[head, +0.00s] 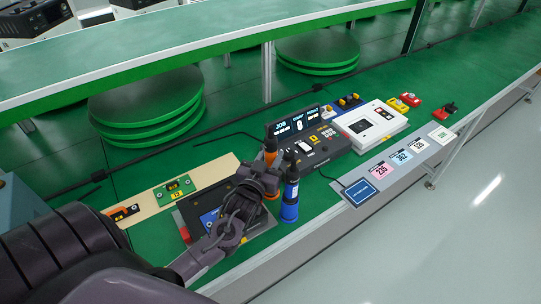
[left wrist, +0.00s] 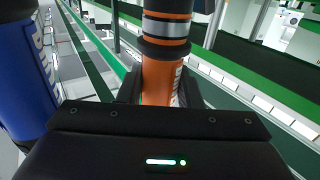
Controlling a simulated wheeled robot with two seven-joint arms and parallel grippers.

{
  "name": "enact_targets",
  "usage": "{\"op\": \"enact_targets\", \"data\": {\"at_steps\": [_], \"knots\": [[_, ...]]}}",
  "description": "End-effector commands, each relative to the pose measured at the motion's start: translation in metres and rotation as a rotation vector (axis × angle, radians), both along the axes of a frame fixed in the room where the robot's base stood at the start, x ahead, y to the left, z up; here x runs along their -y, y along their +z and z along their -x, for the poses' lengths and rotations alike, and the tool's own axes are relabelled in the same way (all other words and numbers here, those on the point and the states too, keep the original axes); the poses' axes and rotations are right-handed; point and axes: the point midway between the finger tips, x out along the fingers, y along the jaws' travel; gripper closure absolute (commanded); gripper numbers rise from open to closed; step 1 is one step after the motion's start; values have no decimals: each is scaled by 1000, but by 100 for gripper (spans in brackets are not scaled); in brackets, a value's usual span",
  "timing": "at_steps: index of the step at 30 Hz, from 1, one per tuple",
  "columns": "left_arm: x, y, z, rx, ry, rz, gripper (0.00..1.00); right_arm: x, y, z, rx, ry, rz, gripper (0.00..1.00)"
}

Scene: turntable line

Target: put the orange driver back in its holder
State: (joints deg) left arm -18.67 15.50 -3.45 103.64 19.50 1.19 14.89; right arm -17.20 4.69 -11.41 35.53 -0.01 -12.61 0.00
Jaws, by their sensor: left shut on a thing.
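The orange driver (head: 271,158) has a dark top and stands roughly upright in my left gripper (head: 264,180). The gripper is shut on it, above the dark tray area. In the left wrist view the orange driver (left wrist: 164,82), with black and silver bands, rises between the fingers. A blue driver-like cylinder (head: 290,203) stands upright just right of the gripper; it also shows large at the left of the left wrist view (left wrist: 27,70). The holder cannot be clearly made out; my gripper and arm cover much of the dark tray (head: 189,217). My right gripper is not in view.
A black console with a lit display (head: 296,122) and a white device (head: 371,128) stand right of the gripper. A beige board (head: 150,205) carries a green part (head: 176,187) and an orange part (head: 121,213). A blue sign (head: 359,192) lies on the front edge.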

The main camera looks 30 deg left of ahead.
Motion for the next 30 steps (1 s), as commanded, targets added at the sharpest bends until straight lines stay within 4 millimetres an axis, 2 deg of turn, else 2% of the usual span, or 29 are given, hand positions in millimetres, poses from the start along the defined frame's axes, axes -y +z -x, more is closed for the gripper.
{"op": "enact_targets", "data": {"at_steps": [5, 6, 11, 21, 30], "knots": [[0, -5, 0, 4, 0, -1, 100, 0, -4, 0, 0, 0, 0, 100], [0, -3, -1, 4, 0, -1, 63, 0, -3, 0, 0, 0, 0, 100], [0, -4, 0, 3, 0, -1, 43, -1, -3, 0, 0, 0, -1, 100], [1, -7, 5, -3, -1, 1, 43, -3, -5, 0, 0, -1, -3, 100], [10, -8, 50, -3, 0, 1, 43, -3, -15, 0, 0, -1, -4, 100]]}}
